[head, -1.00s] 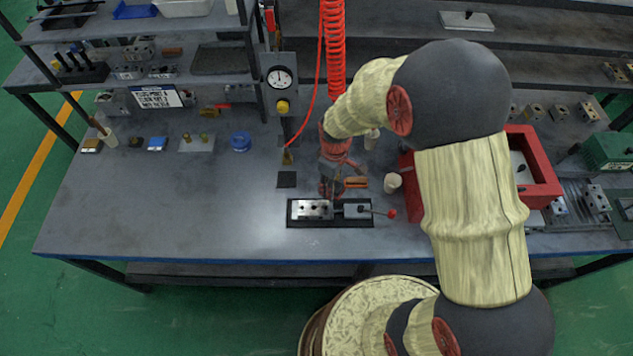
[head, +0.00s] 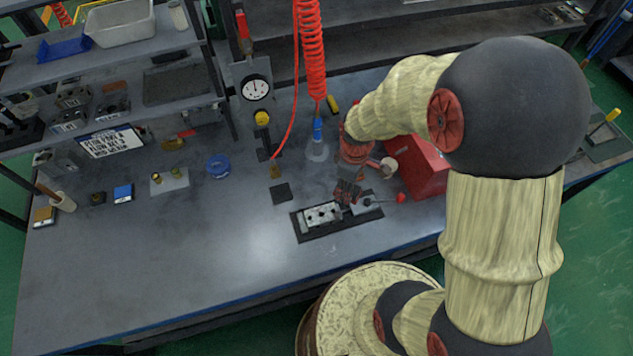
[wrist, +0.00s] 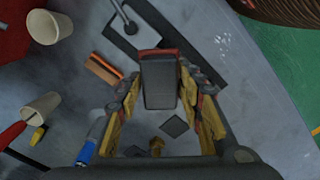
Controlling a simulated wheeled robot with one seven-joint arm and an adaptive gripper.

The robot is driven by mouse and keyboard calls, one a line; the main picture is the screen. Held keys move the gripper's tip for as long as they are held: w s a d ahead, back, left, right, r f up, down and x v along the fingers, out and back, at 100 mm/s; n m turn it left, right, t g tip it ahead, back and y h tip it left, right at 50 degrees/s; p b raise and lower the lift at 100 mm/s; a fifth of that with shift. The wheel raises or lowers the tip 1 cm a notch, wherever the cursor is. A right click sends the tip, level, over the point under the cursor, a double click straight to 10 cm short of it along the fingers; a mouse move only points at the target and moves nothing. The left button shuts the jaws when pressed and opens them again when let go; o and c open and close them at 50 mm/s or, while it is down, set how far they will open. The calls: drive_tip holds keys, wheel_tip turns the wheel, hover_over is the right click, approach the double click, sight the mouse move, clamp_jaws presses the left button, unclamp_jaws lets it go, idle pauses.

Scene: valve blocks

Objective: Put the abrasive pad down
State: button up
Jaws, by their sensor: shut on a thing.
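A dark grey block with a reddish edge, which looks like the abrasive pad (wrist: 159,82), sits between the fingers of my gripper (wrist: 160,100) in the wrist view. The fingers are shut on it. In the head view my gripper (head: 347,192) is above the bench, near the right part of the black fixture with the metal valve block (head: 320,214). The pad is too small and dark to make out there. A flat black square (head: 281,193) lies on the bench left of the fixture; it also shows in the wrist view (wrist: 174,126).
The red box (head: 418,165) and a pale cup (head: 388,167) stand right of my gripper. An orange-brown bar (wrist: 103,69) lies near the fixture. A red coiled hose (head: 311,50) with a blue nozzle hangs behind. The bench is clear at front left.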

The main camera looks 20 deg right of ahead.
drive_tip(key=w+a+f+b, duration=0.1)
drive_tip(key=w+a+f, duration=0.25)
drive_tip(key=w, duration=0.35)
drive_tip(key=b, duration=0.2)
hover_over(320, 185)
wheel_tip(320, 185, down, 6)
drive_tip(key=shift+s+r, duration=0.1)
drive_tip(key=shift+r, duration=0.1)
drive_tip(key=shift+w+f, duration=0.2)
drive_tip(key=shift+f, duration=1.55)
drive_tip(key=shift+s+f+b, duration=0.15)
drive_tip(key=shift+f+b, duration=0.35)
drive_tip(key=o, duration=1.2)
drive_tip(key=shift+f, duration=0.2)
